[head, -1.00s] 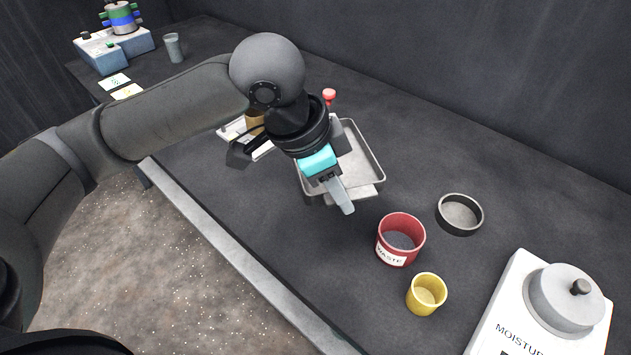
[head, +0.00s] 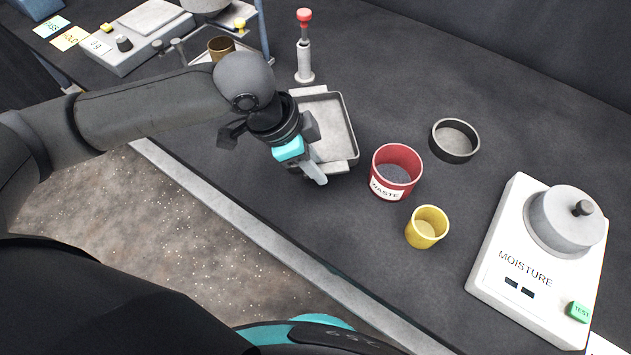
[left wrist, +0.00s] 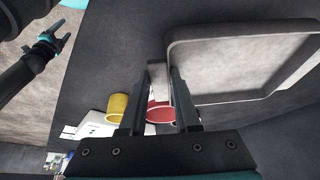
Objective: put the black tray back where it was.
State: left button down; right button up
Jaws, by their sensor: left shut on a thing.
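A rectangular tray (head: 343,122) with a grey inside, darker walls and pale end tabs is at the middle of the head view. My left gripper (head: 316,174) is at its near side, shut on a pale tab of the tray. In the left wrist view the tray (left wrist: 240,62) fills the upper right, and the tab shows between the two fingers (left wrist: 160,100). I cannot tell whether the tray touches the bench. My right gripper (left wrist: 46,42) shows small at the upper left of the left wrist view, away from the tray; its jaws are unclear.
A red WASTE cup (head: 396,173) stands just right of the tray, with a yellow cup (head: 427,227) and a round dark dish (head: 454,141) nearby. A moisture meter (head: 545,262) is at right. A red-topped plunger (head: 304,48) stands behind the tray. Bench is clear at front left.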

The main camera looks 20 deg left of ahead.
pick_arm(q)
notch_tip(320, 180, down, 5)
jog(key=shift+r+b, duration=0.15)
jog(key=shift+b, duration=0.4)
jog(key=shift+f, duration=0.35)
jog(key=shift+f, duration=0.1)
jog(key=c, duration=0.6)
grip_release()
jog(key=shift+c, duration=0.2)
jog(key=p+v, duration=0.3)
jog(key=v, duration=0.9)
